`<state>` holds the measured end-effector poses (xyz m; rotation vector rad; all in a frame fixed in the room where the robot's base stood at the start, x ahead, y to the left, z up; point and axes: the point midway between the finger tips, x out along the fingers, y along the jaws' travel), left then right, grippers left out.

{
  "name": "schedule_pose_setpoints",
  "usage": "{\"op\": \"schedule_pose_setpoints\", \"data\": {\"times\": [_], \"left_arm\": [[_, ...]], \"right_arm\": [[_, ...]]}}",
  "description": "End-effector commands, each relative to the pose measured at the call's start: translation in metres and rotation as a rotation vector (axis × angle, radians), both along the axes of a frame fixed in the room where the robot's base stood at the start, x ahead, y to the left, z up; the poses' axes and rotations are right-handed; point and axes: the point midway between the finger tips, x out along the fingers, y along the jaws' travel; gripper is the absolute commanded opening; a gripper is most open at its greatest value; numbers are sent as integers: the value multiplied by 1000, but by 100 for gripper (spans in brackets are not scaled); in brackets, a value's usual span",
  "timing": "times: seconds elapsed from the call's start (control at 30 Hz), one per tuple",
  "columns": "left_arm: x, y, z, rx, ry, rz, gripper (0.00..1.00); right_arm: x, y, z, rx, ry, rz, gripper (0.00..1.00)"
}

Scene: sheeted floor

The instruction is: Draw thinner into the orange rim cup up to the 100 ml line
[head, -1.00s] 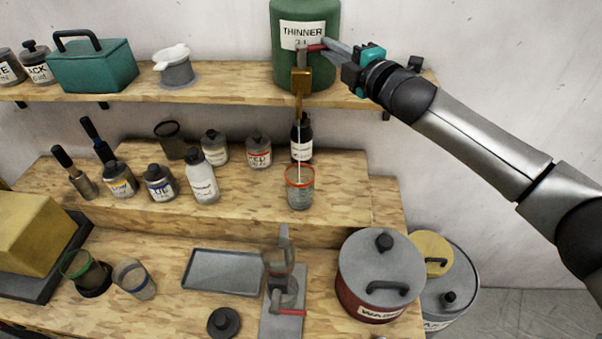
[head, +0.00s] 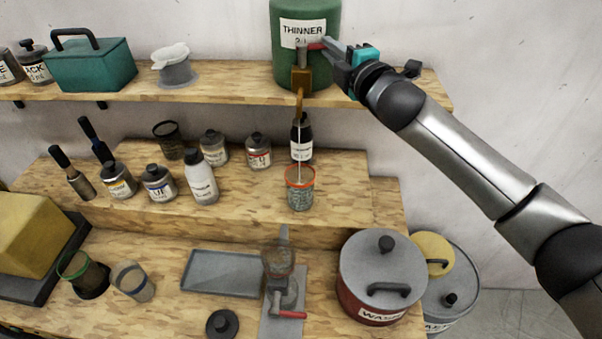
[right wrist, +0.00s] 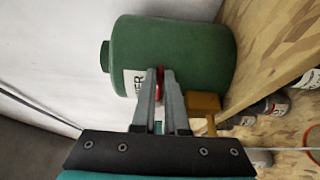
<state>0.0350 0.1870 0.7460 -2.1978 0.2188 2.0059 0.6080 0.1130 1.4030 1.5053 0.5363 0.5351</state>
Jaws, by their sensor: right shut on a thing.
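The green thinner drum (head: 305,62) stands on the upper shelf with a brass tap (head: 301,78) at its front. My right gripper (head: 326,45) is shut on the tap's red lever (head: 314,46); the right wrist view shows the fingers (right wrist: 160,85) around the red lever (right wrist: 160,84). A thin pale stream falls from the tap into the orange rim cup (head: 300,194), upright on the middle step below. The cup has dark markings on its wall; the exact liquid level is too small to read. My left gripper is not in view.
Several bottles and tins stand on the middle step, including a dark bottle (head: 302,138) just behind the cup. Below are a grey tray (head: 222,274), a clamp-like device with red handle (head: 280,285) and a red lidded pot (head: 382,275).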

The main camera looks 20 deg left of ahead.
Motion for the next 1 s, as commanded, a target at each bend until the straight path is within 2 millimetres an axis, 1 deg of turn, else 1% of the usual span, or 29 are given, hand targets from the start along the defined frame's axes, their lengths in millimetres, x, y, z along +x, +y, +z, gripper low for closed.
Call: {"op": "schedule_pose_setpoints", "data": {"times": [0.03,0.23,0.57,0.77,0.8,1.0], "left_arm": [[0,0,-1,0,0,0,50],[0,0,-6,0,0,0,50],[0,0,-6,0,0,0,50],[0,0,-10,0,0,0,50],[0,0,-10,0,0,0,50],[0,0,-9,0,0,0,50]], "right_arm": [[-6,8,5,11,-8,5,0],[-10,7,4,11,-7,-84,0],[-11,7,4,9,-6,-99,0],[-17,8,2,10,-3,-182,0],[-17,7,2,9,-4,-194,12],[-15,5,1,4,-2,-197,35]]}}
